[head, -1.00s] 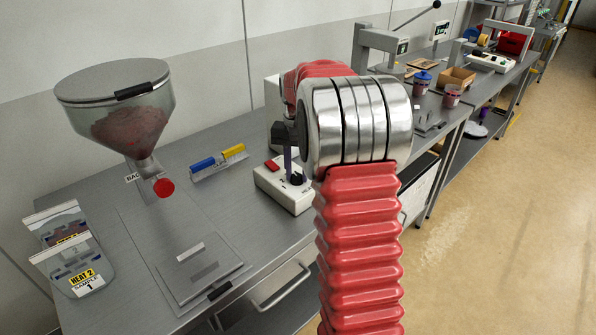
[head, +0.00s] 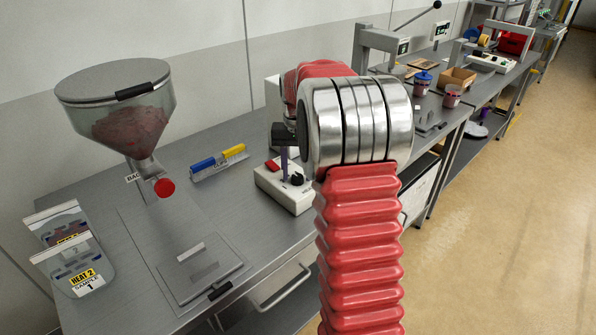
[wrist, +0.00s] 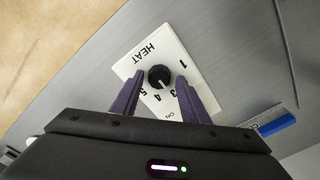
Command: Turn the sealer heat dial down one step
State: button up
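The heat dial is a round black knob (wrist: 159,77) on the white panel of the sealer box (wrist: 135,60), marked HEAT with numbers around it. A pale pointer mark on the knob faces its lower right, towards the 3 and 4; I cannot tell exactly which. My gripper (wrist: 160,76) is open, with its purple fingers on either side of the knob and a visible gap on each side. In the head view the white sealer box (head: 282,196) sits on the bench with the black dial (head: 297,178) and a red switch. My gripper (head: 285,165) is just above and left of the dial, partly hidden.
A hopper (head: 118,110) with reddish contents stands at the left. A flat plate (head: 200,265) lies on the front of the bench.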

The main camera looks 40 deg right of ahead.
aim_at(297, 176)
jog(key=shift+o, duration=0.4)
notch_tip(297, 176, up, 14)
jog(key=shift+f, duration=0.2)
dwell(0.4)
dwell(0.4)
